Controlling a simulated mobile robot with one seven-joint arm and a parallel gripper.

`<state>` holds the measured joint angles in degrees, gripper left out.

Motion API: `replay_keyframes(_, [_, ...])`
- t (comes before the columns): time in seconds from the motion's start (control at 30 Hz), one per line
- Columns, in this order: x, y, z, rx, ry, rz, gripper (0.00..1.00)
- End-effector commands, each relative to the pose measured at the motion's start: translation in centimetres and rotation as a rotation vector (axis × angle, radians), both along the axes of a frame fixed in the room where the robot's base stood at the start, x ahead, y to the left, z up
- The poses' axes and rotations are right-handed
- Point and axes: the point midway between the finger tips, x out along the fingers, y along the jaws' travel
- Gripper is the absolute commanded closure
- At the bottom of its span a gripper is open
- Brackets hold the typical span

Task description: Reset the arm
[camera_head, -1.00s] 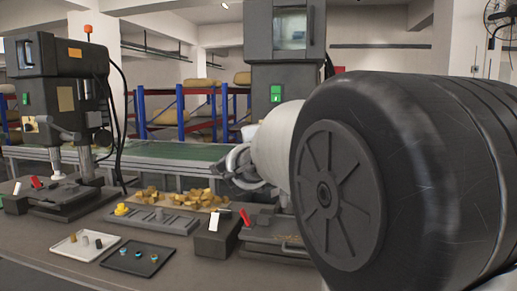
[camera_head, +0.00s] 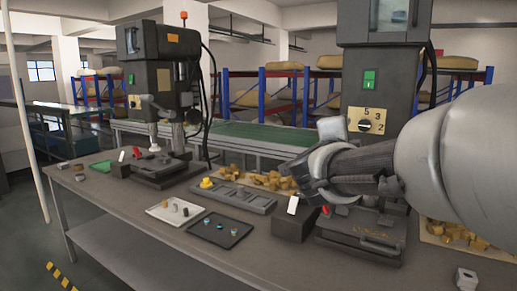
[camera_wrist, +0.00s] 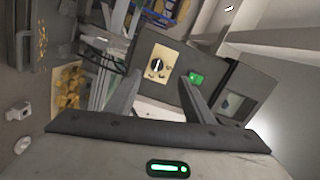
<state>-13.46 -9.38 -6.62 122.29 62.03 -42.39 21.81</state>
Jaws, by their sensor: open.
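My arm reaches in from the right in the head view, and its grey wrist (camera_head: 335,170) hangs in front of the right drill press (camera_head: 385,65). The fingers cannot be made out clearly there. In the wrist view my gripper (camera_wrist: 158,98) is open, with its two dark fingers spread apart and nothing seen between them but background. Beyond the fingertips are the press's dial panel (camera_wrist: 158,62) and green switch (camera_wrist: 196,78), seen turned on their side. I see no contact between fingers and press.
The workbench (camera_head: 120,235) holds a white tray (camera_head: 176,211), a black tray (camera_head: 221,230), a grey slotted block (camera_head: 240,197) and brass-coloured pieces (camera_head: 270,180). A second drill press (camera_head: 155,85) stands left. The green conveyor (camera_head: 265,133) runs behind.

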Motion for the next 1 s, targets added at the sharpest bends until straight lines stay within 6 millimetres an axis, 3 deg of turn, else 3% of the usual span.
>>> replay_keyframes(0.17, [-1.7,6.4,-0.8,-0.201,0.162,0.346,0.52])
replay_keyframes(0.3, [-7.1,11.9,-5.7,-0.464,0.406,0.671,0.52])
replay_keyframes(0.37, [-10.2,13.1,-8.7,-0.577,0.531,0.786,0.52])
replay_keyframes(0.5, [-17.3,13.1,-14.8,-0.776,0.805,0.969,0.52])
replay_keyframes(0.6, [-21.8,11.8,-18.0,-0.873,0.978,1.052,0.52])
replay_keyframes(0.77, [-28.6,8.7,-21.8,-0.979,1.245,1.137,0.52])
replay_keyframes(0.8, [-28.2,8.9,-18.6,-0.977,1.235,1.136,0.52])
replay_keyframes(1.0, [-28.1,9.0,-12.1,-0.973,1.23,1.137,0.52])
